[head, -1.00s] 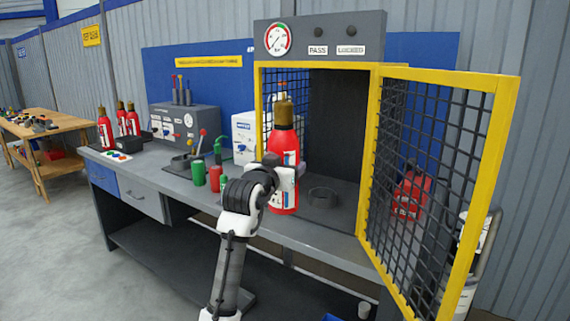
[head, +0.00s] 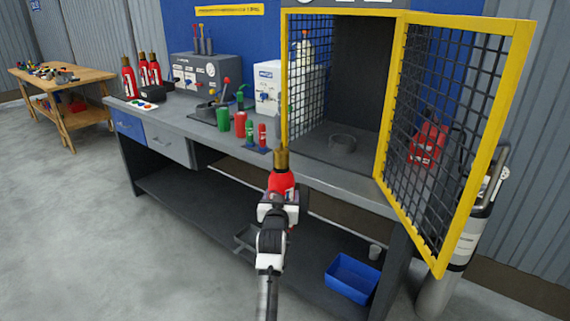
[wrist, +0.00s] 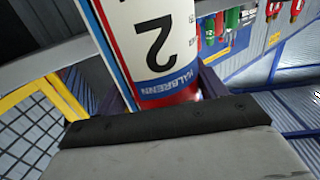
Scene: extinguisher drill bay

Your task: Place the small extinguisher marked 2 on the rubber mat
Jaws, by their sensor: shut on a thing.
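The extinguisher marked 2 (head: 281,183) is red with a brass-coloured top. It stands roughly upright in my gripper (head: 279,203), in front of the bench. In the wrist view its white label with a black 2 (wrist: 158,45) faces the camera, and the gripper is shut around the body. In the head view its lower part is hidden behind my gripper and arm. I cannot make out a rubber mat for certain in either view.
The yellow mesh door (head: 455,140) of the test cabinet stands open at right. Green and red cups (head: 223,119) and several other extinguishers (head: 143,72) are on the bench (head: 185,125). A blue bin (head: 352,278) lies below. Floor at left is clear.

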